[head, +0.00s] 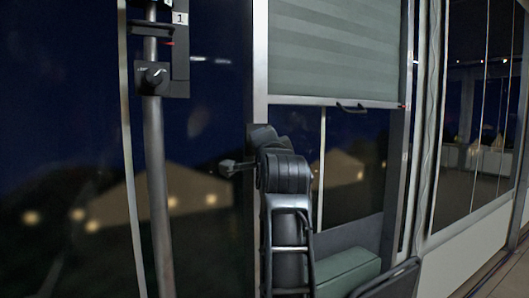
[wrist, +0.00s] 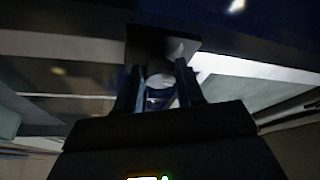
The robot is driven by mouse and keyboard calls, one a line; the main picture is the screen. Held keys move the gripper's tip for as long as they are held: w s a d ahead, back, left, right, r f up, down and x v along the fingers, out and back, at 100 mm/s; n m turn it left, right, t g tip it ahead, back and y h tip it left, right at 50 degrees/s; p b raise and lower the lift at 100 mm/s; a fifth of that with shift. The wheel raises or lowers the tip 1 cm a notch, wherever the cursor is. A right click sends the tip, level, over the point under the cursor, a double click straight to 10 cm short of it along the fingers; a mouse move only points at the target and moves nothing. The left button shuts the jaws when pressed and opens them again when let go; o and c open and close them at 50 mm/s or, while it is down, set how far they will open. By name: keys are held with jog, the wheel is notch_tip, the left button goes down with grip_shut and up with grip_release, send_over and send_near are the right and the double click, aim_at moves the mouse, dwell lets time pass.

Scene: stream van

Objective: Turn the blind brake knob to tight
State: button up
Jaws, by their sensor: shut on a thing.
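The round, pale knob (wrist: 158,72) sits below a dark square plate (wrist: 143,36) in the wrist view. The two fingers of my gripper (wrist: 158,80) stand on either side of the knob and are shut on it. The picture is dark, so no marking or pointer on the knob can be read. In the head view my arm stands in front of the window frame, and it hides the fingers and the knob. The grey-green blind (head: 335,45) hangs partway down the window.
A pole (head: 156,190) at the left carries a black box with another knob (head: 155,76) and a tag marked 1. A small loop handle (head: 350,107) hangs at the blind's bottom rail. A green box (head: 345,272) stands low, right of my arm. Glass panels line the right.

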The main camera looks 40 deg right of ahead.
jog(key=m+g, duration=0.1)
jog(key=m, duration=0.1)
jog(key=m+b, duration=0.1)
jog(key=m, duration=0.1)
jog(key=shift+r+m+g+y, duration=0.1)
jog(key=shift+m+g+y, duration=0.2)
jog(key=shift+g, duration=0.1)
dwell(0.4)
jog(key=o, duration=1)
jog(key=shift+o, duration=0.2)
jog(key=b+v, duration=0.1)
jog(key=v, duration=0.6)
jog(key=shift+s+a+b, duration=0.2)
jog(key=shift+s+b, duration=0.2)
